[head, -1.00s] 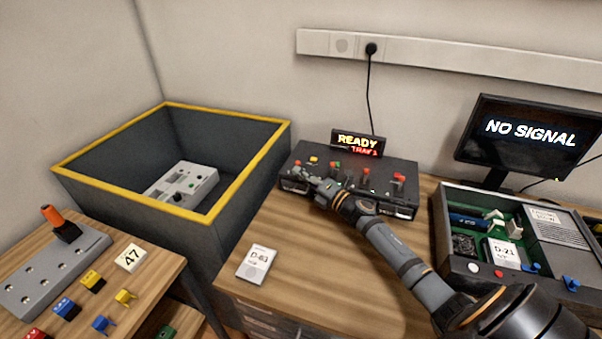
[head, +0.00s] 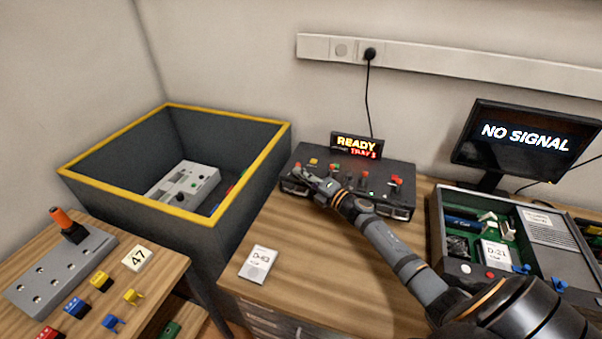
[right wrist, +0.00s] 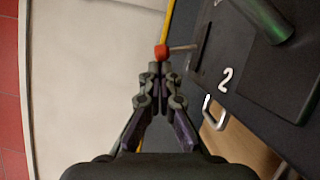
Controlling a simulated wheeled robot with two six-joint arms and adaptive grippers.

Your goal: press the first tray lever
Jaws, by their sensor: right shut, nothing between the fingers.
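A black device (head: 376,207) with several red-topped levers stands on the wooden table. Its sign (head: 356,145) reads READY and has a second red line. My right gripper (head: 303,174) is over the left end of the device, shut and empty. In the right wrist view, the fingertips of the right gripper (right wrist: 158,68) are right at a red lever knob (right wrist: 161,52); I cannot tell if they touch. The lever's thin rod runs to a slot in the black panel. A white 2 and a metal handle show beside it. My left gripper is not in view.
A dark yellow-rimmed bin (head: 185,213) holding a grey unit is on the left. A white card (head: 258,264) lies on the table in front of the device. An open equipment case (head: 450,230) and a NO SIGNAL monitor (head: 527,138) are on the right.

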